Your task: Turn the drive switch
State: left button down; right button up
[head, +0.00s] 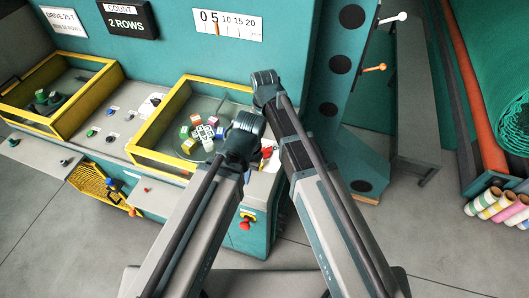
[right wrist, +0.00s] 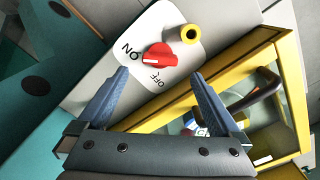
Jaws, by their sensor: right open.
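The drive switch is a red knob (right wrist: 159,57) with a white pointer mark, on a white plate (right wrist: 175,20) lettered ON and OFF, in the right wrist view. The mark lies near the lettering; I cannot tell firmly which word it points at. My right gripper (right wrist: 158,74) is open, its two blue-grey fingers reaching toward the plate. The knob shows between and just past the fingertips, with no visible contact. In the head view a small red part (head: 267,152) shows beside my arms, probably this knob. My arms hide the grippers there; my left gripper is not visible.
A yellow post or knob (right wrist: 183,33) stands right beside the red knob. A yellow-framed guard (head: 160,112) lies left of my arms, over coloured blocks. A red emergency button (head: 245,223) sits on the machine's front. A teal upright (head: 335,130) stands to the right.

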aim_at(264, 148)
pick_arm(q)
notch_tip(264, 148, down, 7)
jog(key=b, duration=0.5)
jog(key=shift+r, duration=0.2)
pick_arm(e)
notch_tip(264, 148, down, 7)
jog(key=shift+r, duration=0.2)
jog(key=shift+c, duration=0.2)
jog(key=c, duration=1.3)
jog(key=shift+o, duration=0.2)
